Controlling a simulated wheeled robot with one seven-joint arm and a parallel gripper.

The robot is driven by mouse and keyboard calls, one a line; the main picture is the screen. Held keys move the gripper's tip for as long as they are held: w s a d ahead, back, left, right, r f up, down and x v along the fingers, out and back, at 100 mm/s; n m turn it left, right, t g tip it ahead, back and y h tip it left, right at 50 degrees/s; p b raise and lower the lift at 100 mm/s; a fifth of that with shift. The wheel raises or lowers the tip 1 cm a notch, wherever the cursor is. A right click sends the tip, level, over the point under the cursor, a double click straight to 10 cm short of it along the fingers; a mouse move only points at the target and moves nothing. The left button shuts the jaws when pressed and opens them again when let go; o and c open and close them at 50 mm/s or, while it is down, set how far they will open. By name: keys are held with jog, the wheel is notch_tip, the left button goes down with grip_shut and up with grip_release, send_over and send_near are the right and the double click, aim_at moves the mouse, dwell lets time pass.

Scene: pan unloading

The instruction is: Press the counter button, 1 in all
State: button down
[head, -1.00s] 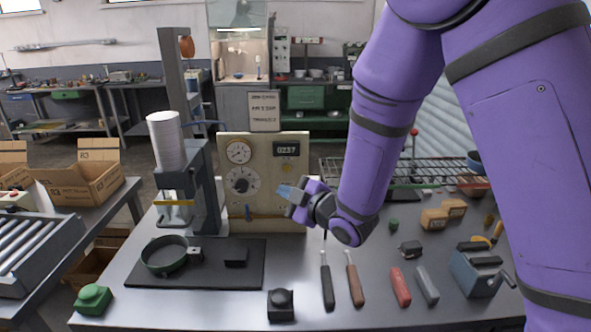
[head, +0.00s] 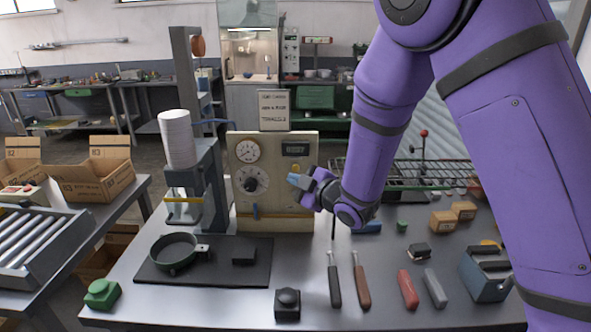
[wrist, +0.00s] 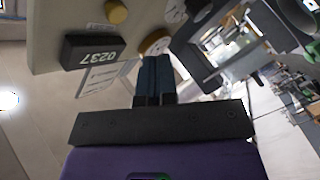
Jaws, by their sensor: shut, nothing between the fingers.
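The cream panel (head: 276,209) stands upright at the back of the table and carries a dark counter display (head: 295,149). In the wrist view, seen upside down, the display (wrist: 95,50) reads 0237. My gripper (head: 294,180) is in front of the panel's right part, below the display. Its fingers (wrist: 157,62) are shut together and empty. I cannot tell whether they touch the panel.
The panel also has a gauge (head: 248,151) and a dial (head: 250,182). A press with a white cylinder (head: 178,140) stands left of it. A pan (head: 175,254) lies on a dark mat (head: 215,274). A black button box (head: 287,306) and tools lie in front.

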jog(key=shift+w, duration=1.6)
jog(key=shift+w+d, duration=0.1)
dwell(0.8)
jog(key=shift+w, duration=0.3)
jog(key=shift+w, duration=0.45)
dwell(0.8)
jog(key=shift+s, duration=0.85)
jog(key=shift+s, duration=2.5)
